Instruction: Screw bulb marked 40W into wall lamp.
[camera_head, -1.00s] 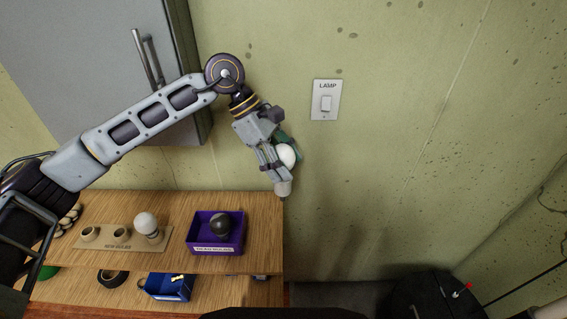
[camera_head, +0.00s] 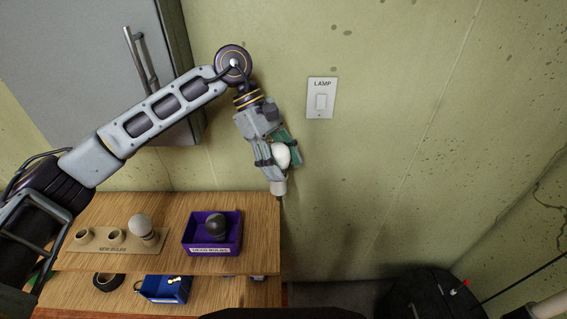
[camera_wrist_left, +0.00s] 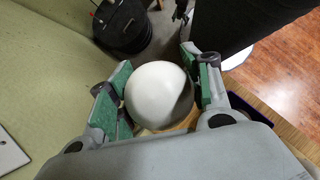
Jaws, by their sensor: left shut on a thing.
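My left gripper (camera_head: 279,153) is shut on a white round bulb (camera_head: 282,156). The bulb also shows between the green finger pads in the left wrist view (camera_wrist_left: 158,94). Another white bulb (camera_head: 140,224) stands in the new-bulbs holder (camera_head: 84,248) on the wooden shelf.
A purple box (camera_head: 188,239) with a dark bulb (camera_head: 216,226) sits on the shelf (camera_head: 258,225). A blue bin (camera_head: 164,290) is on the level below. The lamp switch (camera_head: 321,99) is on the wall. A grey cabinet (camera_head: 80,60) hangs at upper left, and a black drum (camera_head: 425,300) stands at lower right.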

